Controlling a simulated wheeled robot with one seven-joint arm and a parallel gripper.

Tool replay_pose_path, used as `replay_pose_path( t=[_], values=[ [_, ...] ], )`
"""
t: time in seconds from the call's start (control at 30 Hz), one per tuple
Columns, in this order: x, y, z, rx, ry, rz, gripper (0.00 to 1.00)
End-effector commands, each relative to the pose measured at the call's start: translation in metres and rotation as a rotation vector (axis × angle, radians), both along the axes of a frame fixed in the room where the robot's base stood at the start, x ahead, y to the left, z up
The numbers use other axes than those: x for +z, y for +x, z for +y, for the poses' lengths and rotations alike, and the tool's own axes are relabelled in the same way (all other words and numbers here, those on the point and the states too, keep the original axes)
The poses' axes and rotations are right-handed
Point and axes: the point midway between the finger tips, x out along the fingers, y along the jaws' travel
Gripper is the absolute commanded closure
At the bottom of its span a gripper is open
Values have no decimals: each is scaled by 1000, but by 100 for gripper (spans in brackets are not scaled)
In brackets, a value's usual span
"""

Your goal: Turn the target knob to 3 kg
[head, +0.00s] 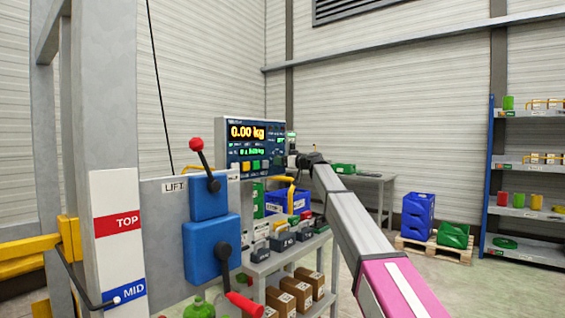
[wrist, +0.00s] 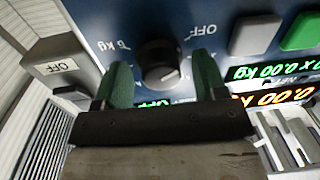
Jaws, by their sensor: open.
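The dark round knob (wrist: 160,63) sits on the blue control panel (wrist: 105,22) in the wrist view. A small pale mark shows near its lower edge; I cannot tell its exact setting. My gripper (wrist: 162,60) is open, with one green finger on each side of the knob and a visible gap to it. Upside-down "kg" and "OFF" lettering lies around the knob. In the head view the panel (head: 235,168) has a screen reading 0.00 kg (head: 247,132). My gripper (head: 293,160) is at its right edge, and the knob cannot be made out there.
White and green buttons (wrist: 254,35) and lit readouts (wrist: 270,98) lie right of the knob in the wrist view. A grey block marked OFF (wrist: 62,66) is on the left. A blue lever unit (head: 210,245) stands left of the panel; a cart with boxes (head: 297,290) is below.

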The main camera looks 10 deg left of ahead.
Motion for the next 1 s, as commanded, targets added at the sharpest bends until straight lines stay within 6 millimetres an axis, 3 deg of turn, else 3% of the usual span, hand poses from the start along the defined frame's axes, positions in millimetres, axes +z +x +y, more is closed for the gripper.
replay_pose_path(
  t=[0.1,0.23,0.27,0.67,1.0],
  values=[
    [0,0,0,0,0,0,35],
    [0,0,-1,0,0,0,77],
    [0,0,-1,0,0,0,83],
    [0,-1,0,1,14,27,83],
    [0,-1,0,2,109,210,83]
  ],
)
